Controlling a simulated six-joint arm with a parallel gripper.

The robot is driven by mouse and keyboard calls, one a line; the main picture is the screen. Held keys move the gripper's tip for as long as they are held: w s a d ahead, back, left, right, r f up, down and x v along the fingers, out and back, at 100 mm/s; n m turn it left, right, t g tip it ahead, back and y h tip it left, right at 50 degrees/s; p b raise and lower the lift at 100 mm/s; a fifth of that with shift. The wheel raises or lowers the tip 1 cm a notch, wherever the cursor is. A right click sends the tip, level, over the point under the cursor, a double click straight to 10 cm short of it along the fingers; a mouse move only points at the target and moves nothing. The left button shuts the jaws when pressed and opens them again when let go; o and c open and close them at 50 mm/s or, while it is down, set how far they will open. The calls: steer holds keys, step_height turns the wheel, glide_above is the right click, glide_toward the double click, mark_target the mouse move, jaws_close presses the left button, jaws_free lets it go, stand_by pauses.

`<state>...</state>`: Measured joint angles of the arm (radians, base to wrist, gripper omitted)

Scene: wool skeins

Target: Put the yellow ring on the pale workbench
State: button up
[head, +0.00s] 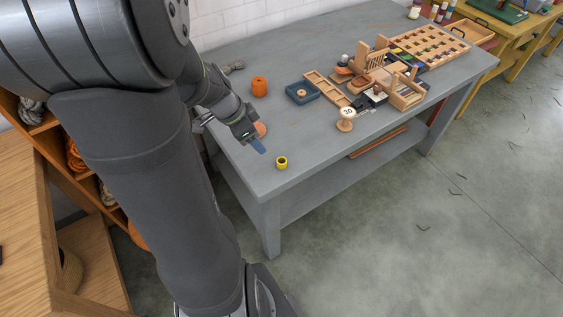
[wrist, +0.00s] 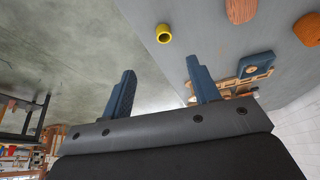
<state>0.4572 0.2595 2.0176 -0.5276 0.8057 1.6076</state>
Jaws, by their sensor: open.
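The yellow ring (head: 281,163) stands on the grey workbench (head: 330,172) near its front left corner, its dark hole facing up. It also shows in the wrist view (wrist: 164,33), beyond my fingertips and between their lines. My gripper (head: 257,143) is over the left end of that bench, beside and a little behind the ring, not touching it. Its two blue fingers (wrist: 162,70) are apart with nothing between them. I cannot tell for sure which surface is the pale workbench; a wooden-topped unit (head: 22,190) stands at the left and a yellowish wooden bench (head: 487,32) at the far right.
An orange wool skein (head: 259,86) and another orange piece (head: 261,129) are near my gripper. A blue tray (head: 302,93), a wooden spool (head: 345,125) and wooden racks (head: 428,43) fill the grey bench's middle and back. Its front right strip is clear.

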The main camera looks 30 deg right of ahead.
glide_toward(280, 159)
steer(key=f, duration=0.1)
steer(key=s+f, duration=0.1)
steer(key=f, duration=0.1)
steer(key=shift+s+a+f, duration=0.15)
steer(key=shift+s+f, duration=0.05)
steer(key=shift+s, duration=0.15)
steer(key=d+f, duration=0.2)
steer(key=f, duration=0.1)
steer(key=shift+d+f, duration=0.2)
steer(key=shift+d, duration=0.2)
steer(key=shift+d+f, duration=0.2)
steer(key=shift+f, duration=0.25)
steer(key=c, duration=1.1)
steer(key=shift+r, duration=0.1)
